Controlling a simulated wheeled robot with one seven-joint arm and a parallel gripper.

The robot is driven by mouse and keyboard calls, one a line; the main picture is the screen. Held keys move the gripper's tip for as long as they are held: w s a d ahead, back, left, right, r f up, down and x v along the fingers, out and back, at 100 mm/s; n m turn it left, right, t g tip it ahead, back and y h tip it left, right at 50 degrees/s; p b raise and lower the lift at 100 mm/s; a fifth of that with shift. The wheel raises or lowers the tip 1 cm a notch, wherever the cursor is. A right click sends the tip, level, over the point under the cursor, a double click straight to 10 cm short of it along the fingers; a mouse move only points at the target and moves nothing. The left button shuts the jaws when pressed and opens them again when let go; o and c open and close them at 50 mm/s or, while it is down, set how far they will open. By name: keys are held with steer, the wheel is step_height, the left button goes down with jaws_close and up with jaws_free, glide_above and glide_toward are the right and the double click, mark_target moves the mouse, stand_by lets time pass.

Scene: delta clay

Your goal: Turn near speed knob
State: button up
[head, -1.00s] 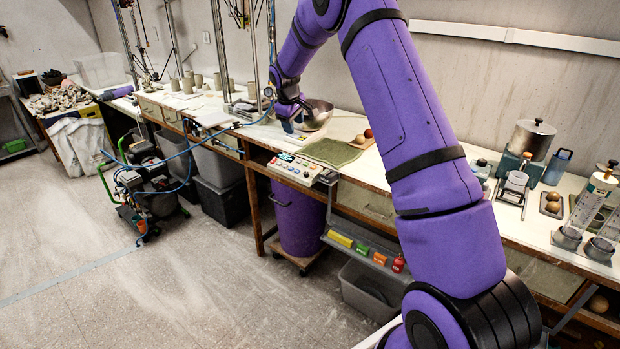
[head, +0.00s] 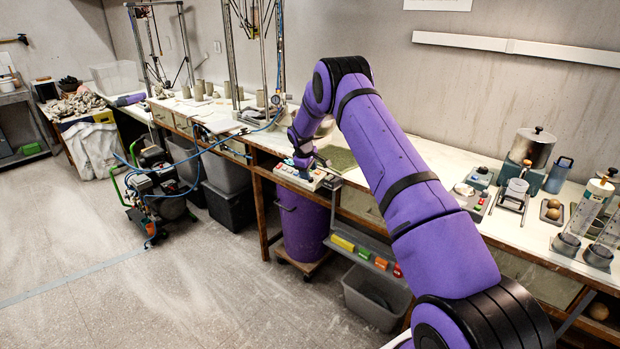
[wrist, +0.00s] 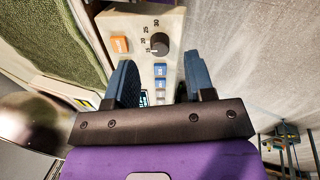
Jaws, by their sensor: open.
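A beige control panel (head: 299,178) sits at the front edge of the long bench. In the wrist view, a dark round knob (wrist: 160,44) with a printed scale of 15 to 30 stands on the panel (wrist: 125,22). An orange button (wrist: 120,44) is beside it, and blue buttons (wrist: 160,72) lie in line with it. My gripper (wrist: 160,66) is open over the panel, its two blue fingers apart and empty. The knob shows in the gap just beyond the fingertips, apart from them. In the head view my gripper (head: 303,163) hides part of the panel.
A green mat (head: 340,160) lies behind the panel, and a metal bowl (head: 325,126) is partly hidden by my arm. A purple bin (head: 303,228) stands below. A lidded pot (head: 532,147) and measuring cylinders (head: 590,208) stand farther right on the bench.

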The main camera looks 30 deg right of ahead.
steer(key=shift+x, duration=1.85)
steer(key=shift+c, duration=0.4)
jaws_close()
